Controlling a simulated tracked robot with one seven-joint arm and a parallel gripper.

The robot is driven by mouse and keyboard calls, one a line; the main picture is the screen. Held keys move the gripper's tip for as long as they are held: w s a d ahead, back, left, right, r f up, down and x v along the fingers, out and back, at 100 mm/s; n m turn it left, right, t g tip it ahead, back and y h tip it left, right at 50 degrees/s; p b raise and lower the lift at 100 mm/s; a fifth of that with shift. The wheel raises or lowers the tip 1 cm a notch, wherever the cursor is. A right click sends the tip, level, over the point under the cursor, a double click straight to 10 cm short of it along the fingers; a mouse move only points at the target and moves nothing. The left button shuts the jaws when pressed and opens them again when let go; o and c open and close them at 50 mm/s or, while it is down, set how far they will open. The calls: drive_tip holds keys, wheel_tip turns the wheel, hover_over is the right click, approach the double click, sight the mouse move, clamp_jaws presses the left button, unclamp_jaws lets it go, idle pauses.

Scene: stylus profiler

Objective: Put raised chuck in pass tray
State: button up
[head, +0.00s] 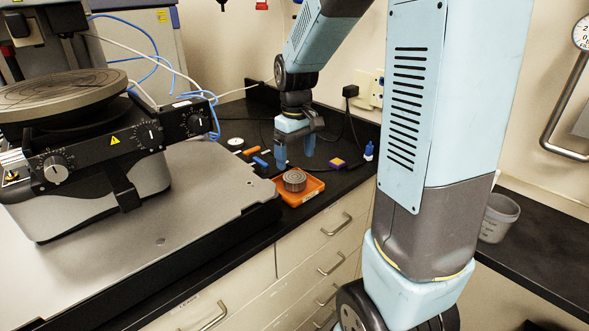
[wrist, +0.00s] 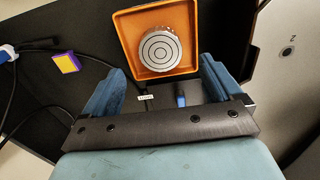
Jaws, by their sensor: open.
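A round grey chuck (head: 294,179) with concentric rings on its top sits in a small orange tray (head: 313,187) on the black bench. In the wrist view the chuck (wrist: 159,49) lies inside the orange tray (wrist: 124,27), ahead of the fingertips. My gripper (head: 295,162) is above the bench near the tray, in the head view just behind the chuck. Its two blue fingers are apart with nothing between them, as the wrist view of my gripper (wrist: 164,80) also shows. I cannot tell whether any print marks this as the pass tray.
The profiler (head: 90,150) with its large round stage stands on a grey plate at the left. Small blue and orange items (head: 261,161), a purple-and-yellow block (head: 338,164) and a small bottle (head: 369,151) lie on the bench. Cables run along the back. A grey bin (head: 498,218) stands right.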

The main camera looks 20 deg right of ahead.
sight(295, 177)
drive_tip(key=s+r+m+t, duration=0.2)
drive_tip(key=s+r+t, duration=0.1)
drive_tip(key=s+r, duration=0.7)
drive_tip(key=s+r+m+t, duration=0.2)
drive_tip(key=s+r, duration=0.1)
drive_tip(key=s, duration=0.7)
drive_tip(key=shift+a+r+t, duration=0.15)
drive_tip(key=shift+r+t, duration=0.1)
drive_tip(key=shift+t, duration=0.05)
